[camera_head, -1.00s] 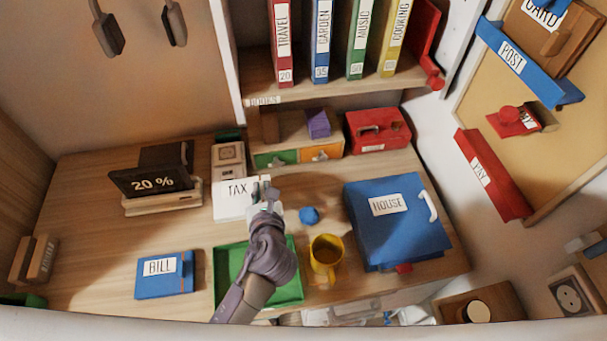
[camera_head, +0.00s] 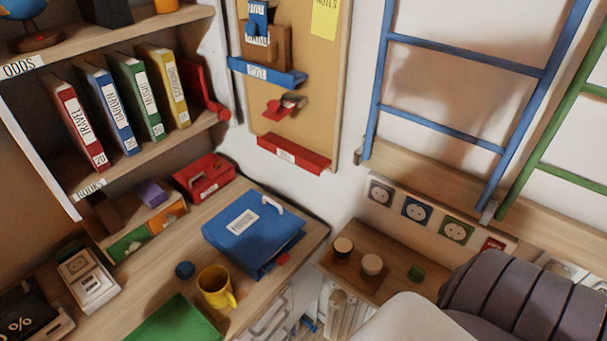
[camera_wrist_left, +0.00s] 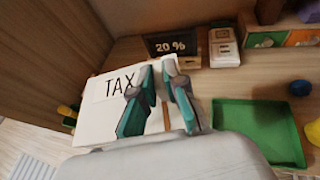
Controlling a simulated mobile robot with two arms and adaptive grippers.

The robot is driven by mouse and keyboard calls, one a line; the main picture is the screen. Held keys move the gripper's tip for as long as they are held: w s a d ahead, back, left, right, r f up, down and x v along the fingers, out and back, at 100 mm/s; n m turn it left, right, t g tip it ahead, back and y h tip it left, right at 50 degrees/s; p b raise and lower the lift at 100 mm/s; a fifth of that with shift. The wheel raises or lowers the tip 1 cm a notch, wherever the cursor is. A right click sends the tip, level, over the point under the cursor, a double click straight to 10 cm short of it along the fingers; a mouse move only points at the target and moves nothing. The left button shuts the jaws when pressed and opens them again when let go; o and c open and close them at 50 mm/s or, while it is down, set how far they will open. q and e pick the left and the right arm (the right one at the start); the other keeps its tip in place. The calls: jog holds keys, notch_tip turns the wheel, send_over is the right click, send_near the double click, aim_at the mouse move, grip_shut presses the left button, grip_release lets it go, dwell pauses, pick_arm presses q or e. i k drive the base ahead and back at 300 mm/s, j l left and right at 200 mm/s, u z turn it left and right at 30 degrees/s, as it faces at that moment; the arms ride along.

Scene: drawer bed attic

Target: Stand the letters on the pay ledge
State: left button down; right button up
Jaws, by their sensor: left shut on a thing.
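The red pay ledge (camera_head: 293,154) is at the bottom of the cork board in the head view, and I see nothing standing on it. The white TAX letter (camera_wrist_left: 98,118) shows close up in the left wrist view. My left gripper (camera_wrist_left: 157,78) is shut on it, with its teal-padded fingers across the letter's right part. The letter appears held above the desk. My left gripper is outside the head view. The blue BILL letter is not visible now. My right gripper is not in view.
The blue post ledge (camera_head: 267,74) is above the pay ledge, with a red clip (camera_head: 280,106) between. The blue HOUSE binder (camera_head: 252,230), yellow mug (camera_head: 215,287) and green tray (camera_head: 175,322) occupy the desk. A blue ladder (camera_head: 450,65) stands right of the board.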

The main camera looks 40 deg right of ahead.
aim_at(291, 150)
jog(key=k+j+z, duration=0.1)
jog(key=z, duration=0.35)
jog(key=k+z, duration=0.25)
jog(key=z, duration=0.2)
jog(key=k+z, duration=0.2)
jog(key=z, duration=0.2)
jog(key=i+z, duration=0.1)
jog(key=z, duration=0.2)
jog(key=i+z, duration=0.25)
jog(key=i, duration=0.65)
